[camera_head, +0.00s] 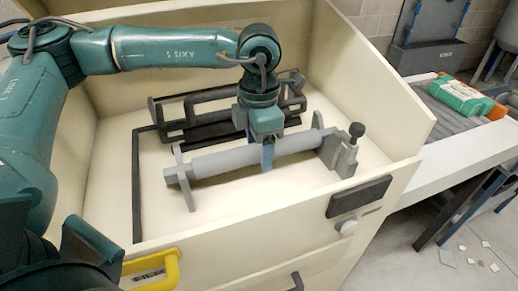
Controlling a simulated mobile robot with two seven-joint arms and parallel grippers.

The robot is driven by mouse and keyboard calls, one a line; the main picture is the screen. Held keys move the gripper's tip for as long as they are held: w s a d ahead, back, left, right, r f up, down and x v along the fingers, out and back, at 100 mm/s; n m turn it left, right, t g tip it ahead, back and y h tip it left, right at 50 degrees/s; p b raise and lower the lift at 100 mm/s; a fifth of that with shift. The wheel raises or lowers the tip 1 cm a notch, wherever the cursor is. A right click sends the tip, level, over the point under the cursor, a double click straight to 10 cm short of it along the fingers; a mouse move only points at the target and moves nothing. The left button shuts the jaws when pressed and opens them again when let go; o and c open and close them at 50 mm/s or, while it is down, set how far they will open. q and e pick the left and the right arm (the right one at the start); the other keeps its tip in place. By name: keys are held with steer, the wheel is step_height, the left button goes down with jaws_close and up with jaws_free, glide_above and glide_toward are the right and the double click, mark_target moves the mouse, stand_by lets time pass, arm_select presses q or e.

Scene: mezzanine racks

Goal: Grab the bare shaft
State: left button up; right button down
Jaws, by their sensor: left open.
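The bare shaft is a plain light-grey cylinder (222,162), lying level across two grey supports inside the cream box. My left gripper (267,150) comes down from above onto the shaft, a little right of its middle. One blue finger shows in front of the shaft; the other is hidden behind it or by the gripper body. The gripper is open, with the shaft seemingly between its fingers. Whether a finger touches the shaft cannot be told. My right gripper does not show.
A black frame (180,128) stands close behind the shaft. A grey clamp block with a black knob (356,130) is at its right end. The cream box walls (400,172) surround them. A yellow handle (172,270) is on the front. A conveyor with a green package (462,97) lies right.

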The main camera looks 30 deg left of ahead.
arm_select(q)
jaws_close()
stand_by(0.6)
